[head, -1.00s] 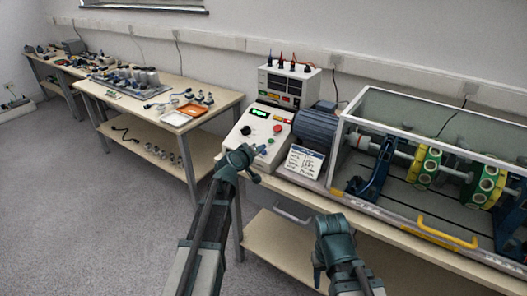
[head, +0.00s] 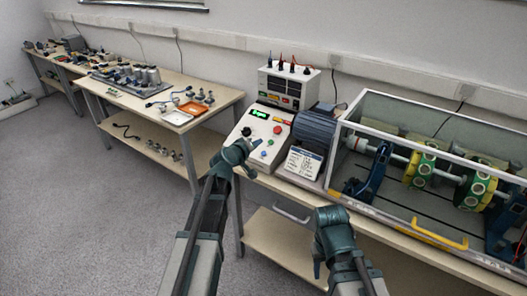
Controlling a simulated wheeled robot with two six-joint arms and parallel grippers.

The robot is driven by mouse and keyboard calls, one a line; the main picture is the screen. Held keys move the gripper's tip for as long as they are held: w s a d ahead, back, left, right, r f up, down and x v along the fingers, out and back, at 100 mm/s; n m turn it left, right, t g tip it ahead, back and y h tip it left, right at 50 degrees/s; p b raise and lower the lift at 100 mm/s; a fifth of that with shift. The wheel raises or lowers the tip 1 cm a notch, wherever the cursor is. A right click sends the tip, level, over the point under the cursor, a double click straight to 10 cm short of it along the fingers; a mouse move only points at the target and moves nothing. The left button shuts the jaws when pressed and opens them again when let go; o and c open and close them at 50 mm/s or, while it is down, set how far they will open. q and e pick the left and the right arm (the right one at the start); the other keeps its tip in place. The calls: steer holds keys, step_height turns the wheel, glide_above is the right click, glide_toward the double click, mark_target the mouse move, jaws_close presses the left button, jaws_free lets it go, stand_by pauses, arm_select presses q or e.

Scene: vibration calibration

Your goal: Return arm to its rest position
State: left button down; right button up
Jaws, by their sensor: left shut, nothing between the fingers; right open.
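My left gripper (head: 246,163) is shut and empty. It is at the front left edge of the control panel (head: 252,131), slightly in front of it; I cannot tell whether it touches. The panel has a lit green display, a black knob, a red button and small coloured buttons, all clear of the gripper. My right gripper (head: 318,266) is open and empty, low in front of the bench, left of the yellow handle (head: 442,233). Its fingers are small and partly hidden by its own wrist.
A clear enclosure (head: 350,112) with a shaft and green-yellow discs (head: 420,166) stands on the right of the bench. A grey motor (head: 313,129) and white card (head: 303,162) are beside it. Another table (head: 222,98) with parts stands at left. The floor (head: 90,220) at left is clear.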

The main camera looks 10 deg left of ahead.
arm_select(q)
steer(key=shift+d, duration=0.1)
stand_by(0.5)
steer(key=s+d+f+m+g+h+p, duration=0.1)
steer(key=s+d+f+m+g+p, duration=0.2)
steer(key=s+d, duration=0.45)
steer(key=s+d+f+m+g+h+p, duration=0.1)
steer(key=s+d+f+m+g, duration=0.3)
steer(key=s+d, duration=0.4)
steer(key=s+d+m+g+y+p, duration=0.1)
steer(key=s+m+g+y+p, duration=0.2)
steer(key=s, duration=1.6)
steer(key=m+g+y, duration=0.1)
steer(key=g+y, duration=0.2)
steer(key=g, duration=0.1)
steer(key=shift+f+m, duration=0.25)
steer(key=shift+m, duration=0.05)
steer(key=shift+d, duration=0.1)
